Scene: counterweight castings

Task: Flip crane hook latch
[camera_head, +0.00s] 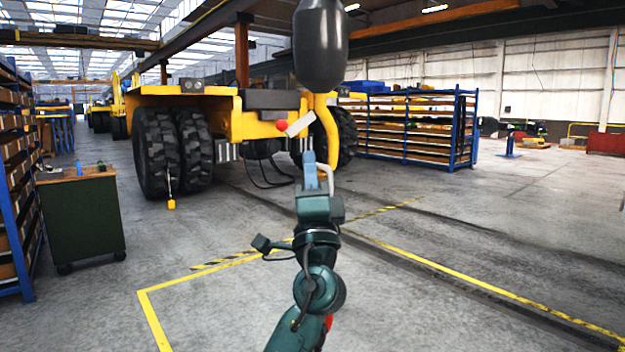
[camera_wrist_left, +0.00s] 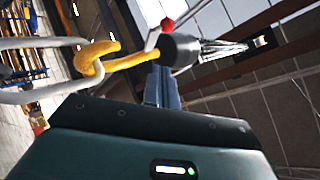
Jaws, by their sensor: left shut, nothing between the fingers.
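The yellow crane hook (camera_head: 329,112) hangs under a dark rounded block (camera_head: 321,45). In the left wrist view the hook (camera_wrist_left: 97,52) curves at left, with the dark block (camera_wrist_left: 181,49) at its other end. A pale latch bar (camera_head: 301,125) with a red ball (camera_head: 282,126) sits beside the hook's left side; the ball also shows in the wrist view (camera_wrist_left: 167,24). A pale sling loop (camera_head: 328,178) hangs at the hook; in the wrist view the sling (camera_wrist_left: 45,91) meets the hook's curve. My left gripper (camera_head: 309,156) is shut and empty, just below the latch. Contact cannot be told.
A large yellow vehicle (camera_head: 205,98) with black tyres stands behind. A green cabinet (camera_head: 84,215) and blue shelving stand at left; a blue rack (camera_head: 415,128) stands at right back. The floor around yellow lines (camera_head: 450,270) is clear.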

